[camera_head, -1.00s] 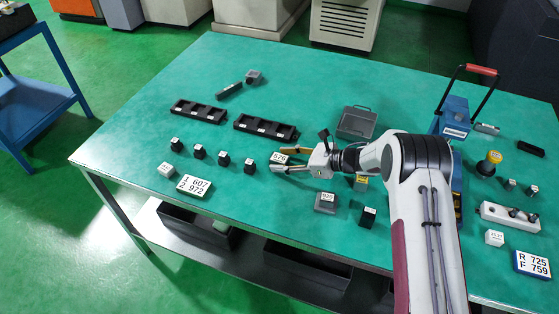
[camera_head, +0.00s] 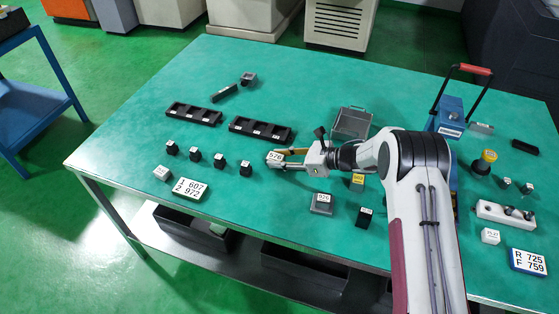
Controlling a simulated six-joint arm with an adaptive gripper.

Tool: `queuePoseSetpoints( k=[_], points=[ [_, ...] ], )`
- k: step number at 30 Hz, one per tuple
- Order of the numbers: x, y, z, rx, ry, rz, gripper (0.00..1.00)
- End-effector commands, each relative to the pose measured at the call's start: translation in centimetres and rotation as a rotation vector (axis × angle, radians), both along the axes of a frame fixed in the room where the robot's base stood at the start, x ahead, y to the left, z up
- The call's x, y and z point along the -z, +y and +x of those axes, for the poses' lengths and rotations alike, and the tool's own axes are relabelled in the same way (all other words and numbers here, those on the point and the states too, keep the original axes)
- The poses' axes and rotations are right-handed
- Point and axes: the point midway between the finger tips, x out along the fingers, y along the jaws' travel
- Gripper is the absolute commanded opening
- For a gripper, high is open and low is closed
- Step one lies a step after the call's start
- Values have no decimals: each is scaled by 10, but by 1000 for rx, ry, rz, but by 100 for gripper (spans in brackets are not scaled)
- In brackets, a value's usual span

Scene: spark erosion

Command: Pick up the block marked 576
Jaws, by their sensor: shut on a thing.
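The block marked 576 (camera_head: 275,157) is small with a white labelled top. It sits between the fingertips of my gripper (camera_head: 281,159), near the middle of the green table. My gripper is shut on it, with one finger on the far side and one on the near side. The arm reaches in from the right. I cannot tell whether the block touches the table or is just above it.
Several small black blocks (camera_head: 196,155) stand in a row to the left. Two black trays (camera_head: 260,129) lie behind the gripper. A grey block (camera_head: 321,204) and a black block (camera_head: 364,217) stand in front of the arm. A grey open box (camera_head: 352,122) is behind it.

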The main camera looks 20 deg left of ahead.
Motion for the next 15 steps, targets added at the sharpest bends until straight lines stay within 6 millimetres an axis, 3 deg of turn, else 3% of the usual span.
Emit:
queuePoseSetpoints(
  k=[15],
  points=[
    [-65,0,0,-2,-4,4,0]
  ],
)
